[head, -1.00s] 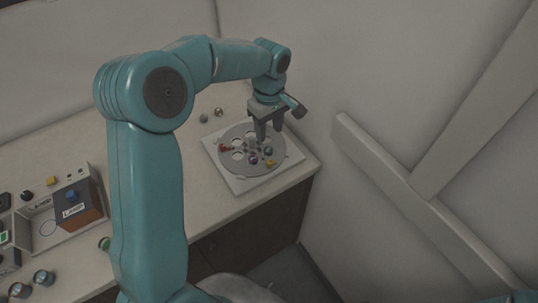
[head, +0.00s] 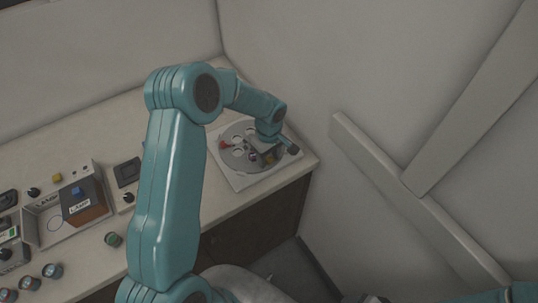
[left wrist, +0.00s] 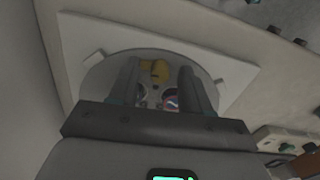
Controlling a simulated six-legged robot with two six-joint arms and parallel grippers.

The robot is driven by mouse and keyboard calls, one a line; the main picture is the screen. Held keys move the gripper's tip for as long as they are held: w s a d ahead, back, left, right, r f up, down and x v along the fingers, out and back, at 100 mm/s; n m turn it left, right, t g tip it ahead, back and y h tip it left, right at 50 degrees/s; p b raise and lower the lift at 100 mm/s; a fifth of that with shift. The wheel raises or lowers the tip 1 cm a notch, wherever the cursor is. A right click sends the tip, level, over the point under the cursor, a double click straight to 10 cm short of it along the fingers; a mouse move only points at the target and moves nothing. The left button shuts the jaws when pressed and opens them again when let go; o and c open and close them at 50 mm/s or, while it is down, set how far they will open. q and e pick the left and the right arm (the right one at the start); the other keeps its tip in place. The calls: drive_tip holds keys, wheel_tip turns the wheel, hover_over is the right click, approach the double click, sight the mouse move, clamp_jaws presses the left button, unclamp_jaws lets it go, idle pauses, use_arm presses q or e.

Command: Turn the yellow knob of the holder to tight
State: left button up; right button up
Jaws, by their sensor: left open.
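The holder is a round grey disc (head: 233,131) on a white square plate (head: 238,183) at the counter's far right corner. My left gripper (head: 262,157) is low over the right part of the disc, pointing down. In the left wrist view the yellow knob (left wrist: 157,70) lies between the two open fingers (left wrist: 160,82), towards their tips. Whether the fingers reach down around it or stay above it, I cannot tell. In the head view my gripper mostly hides the knob. My right gripper is out of view.
A red part (head: 225,145) is on the disc's left side. A lamp box (head: 85,203) and several dark knobs stand at the counter's left. The wall (head: 300,70) is close behind the holder.

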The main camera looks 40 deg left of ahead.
use_arm(q)
clamp_jaws()
